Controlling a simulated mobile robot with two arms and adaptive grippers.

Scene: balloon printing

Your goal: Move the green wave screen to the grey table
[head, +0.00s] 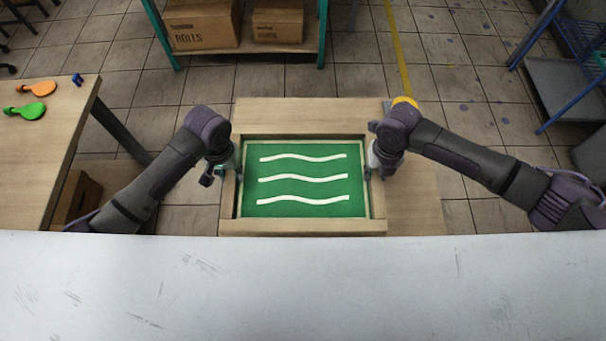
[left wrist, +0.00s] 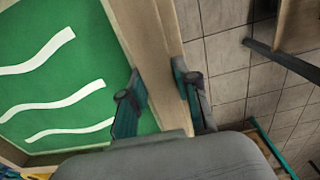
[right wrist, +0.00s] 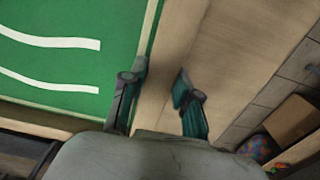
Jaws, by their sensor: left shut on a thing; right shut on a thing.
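The green wave screen (head: 303,188) is a green panel with three white wavy stripes in a wooden frame. It lies level in the middle of the head view. My left gripper (head: 222,172) is shut on the left side of the frame, and my right gripper (head: 376,166) is shut on the right side. Each wrist view shows the wooden rail between two fingers. The pale grey table (head: 300,290) fills the foreground, and the screen's near edge is close to its far edge. I cannot tell whether the screen touches anything below.
A wooden surface (head: 415,205) shows behind and right of the screen. A shelf with cardboard boxes (head: 200,22) stands behind. The visible grey tabletop is clear.

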